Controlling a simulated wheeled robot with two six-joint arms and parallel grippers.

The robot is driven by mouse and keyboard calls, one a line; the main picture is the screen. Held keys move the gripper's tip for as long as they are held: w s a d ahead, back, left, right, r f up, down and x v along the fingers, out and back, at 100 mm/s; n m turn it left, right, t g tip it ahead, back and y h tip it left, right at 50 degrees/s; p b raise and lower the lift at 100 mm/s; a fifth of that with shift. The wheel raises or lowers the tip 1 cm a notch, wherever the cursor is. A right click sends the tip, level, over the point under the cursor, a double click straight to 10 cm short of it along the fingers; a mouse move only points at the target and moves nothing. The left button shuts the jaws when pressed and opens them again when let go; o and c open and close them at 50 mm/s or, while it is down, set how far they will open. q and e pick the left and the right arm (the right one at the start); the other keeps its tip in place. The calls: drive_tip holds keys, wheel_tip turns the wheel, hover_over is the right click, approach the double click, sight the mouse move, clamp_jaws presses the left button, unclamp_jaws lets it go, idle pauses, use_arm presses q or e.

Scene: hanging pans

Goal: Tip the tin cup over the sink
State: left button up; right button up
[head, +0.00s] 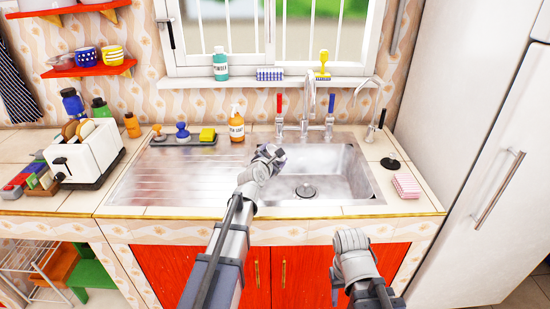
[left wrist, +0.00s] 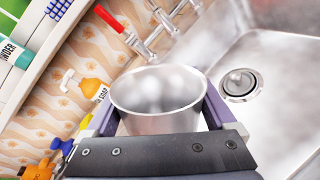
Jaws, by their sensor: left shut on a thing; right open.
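The tin cup (left wrist: 155,92) is a plain grey metal cup, held between the fingers of my left gripper (left wrist: 158,125) in the left wrist view. Its open mouth and bare grey inside show, and its axis looks slanted against the room. In the head view my left gripper (head: 270,156) is over the left part of the sink basin (head: 338,180); the cup is hard to make out there. The drain (left wrist: 240,85) lies to the right of the cup in the left wrist view. My right gripper (head: 351,242) is open in front of the counter's front edge, its fingers poorly seen.
Taps (head: 304,105) stand behind the basin. An orange soap bottle (head: 236,124) and a dark tray (head: 184,141) stand back left. A pink sponge (head: 405,186) lies to the right. The ribbed drainboard (head: 165,180) is clear. A white fridge (head: 480,150) bounds the right.

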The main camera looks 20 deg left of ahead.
use_arm(q)
drive_tip(key=n+t+b, duration=0.1)
drive_tip(key=n+b, duration=0.1)
drive_tip(key=shift+n+h, duration=0.3)
drive_tip(key=shift+h, duration=0.1)
drive_tip(key=shift+d+f+n+t+b, duration=0.15)
drive_tip(key=shift+n+t+b, duration=0.1)
drive_tip(key=shift+n+b, duration=0.25)
drive_tip(key=shift+d+f+n+t+b, duration=0.1)
drive_tip(key=shift+n+t+b, duration=0.15)
drive_tip(key=shift+n+b, duration=0.2)
drive_tip(key=shift+w+d+r+n+t+b, duration=0.1)
drive_tip(key=shift+n+t+b, duration=0.2)
drive_tip(key=shift+n+b, duration=0.4)
drive_tip(key=shift+n, duration=0.25)
drive_tip(key=shift+r, duration=0.15)
wheel_tip(320, 180, up, 13)
drive_tip(key=p, duration=1.3)
drive_tip(key=shift+r+p, duration=0.15)
drive_tip(key=shift+p, duration=0.25)
